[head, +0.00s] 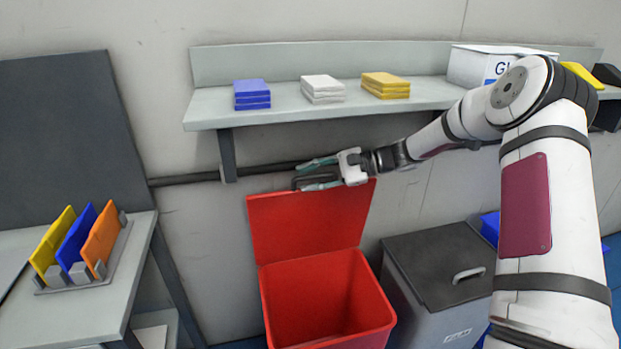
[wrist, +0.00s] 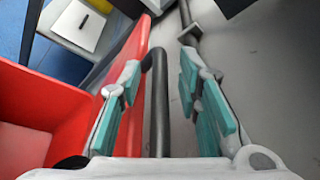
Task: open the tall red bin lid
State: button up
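The tall red bin (head: 327,300) stands in the middle of the head view with its inside showing. Its red lid (head: 310,222) is raised, standing nearly upright at the back; it also shows in the wrist view (wrist: 128,55). My gripper (head: 317,173) is at the lid's top edge. In the wrist view my gripper's (wrist: 160,78) teal-padded fingers are spread apart. The lid's black handle (wrist: 157,105) lies between them, with a clear gap to the right finger. The left finger is near the handle and the lid; I cannot tell whether it touches.
A shelf (head: 220,107) with blue, white and yellow stacks runs above the gripper. A dark rail (head: 185,179) lies along the wall behind the lid. A grey lidded bin (head: 440,265) stands to the right. A table (head: 95,310) with coloured panels is at left.

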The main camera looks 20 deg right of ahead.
grip_shut()
jog(key=shift+s, duration=0.1)
jog(key=s+p, duration=0.1)
jog(key=s, duration=0.1)
jog(key=s+f+p, duration=0.1)
jog(key=s+p, duration=0.1)
jog(key=s, duration=0.1)
jog(key=shift+s+f, duration=0.1)
jog(key=shift+f, duration=0.1)
